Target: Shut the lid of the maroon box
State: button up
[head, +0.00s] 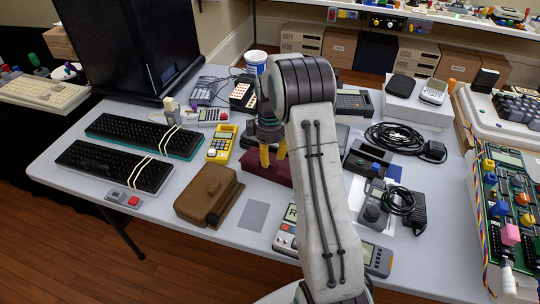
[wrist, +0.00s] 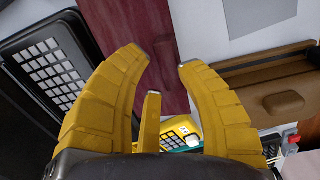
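The maroon box (head: 262,170) lies on the table near its middle in the head view, partly hidden behind my gripper and arm. A plain maroon face of it (wrist: 158,28) fills the upper middle of the wrist view; how far its lid stands open cannot be told. My gripper (head: 273,157) has yellow fingers and points down at the box. In the wrist view my gripper (wrist: 163,57) is open, its fingertips apart with nothing between them, over the lower end of the maroon face. Whether they touch it is unclear.
A brown case (head: 208,194) stands left of the box, with a grey card (head: 254,215) in front. A yellow handheld (head: 222,143) lies behind left. A dark device (head: 367,158) and coiled cables (head: 395,136) lie right. Bare table shows at the front left.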

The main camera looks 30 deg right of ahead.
jog(key=o, duration=0.6)
jog(key=shift+a+r, duration=0.1)
jog(key=shift+c, duration=0.2)
notch_tip(320, 180, up, 12)
dwell(0.3)
jog(key=shift+c, duration=0.4)
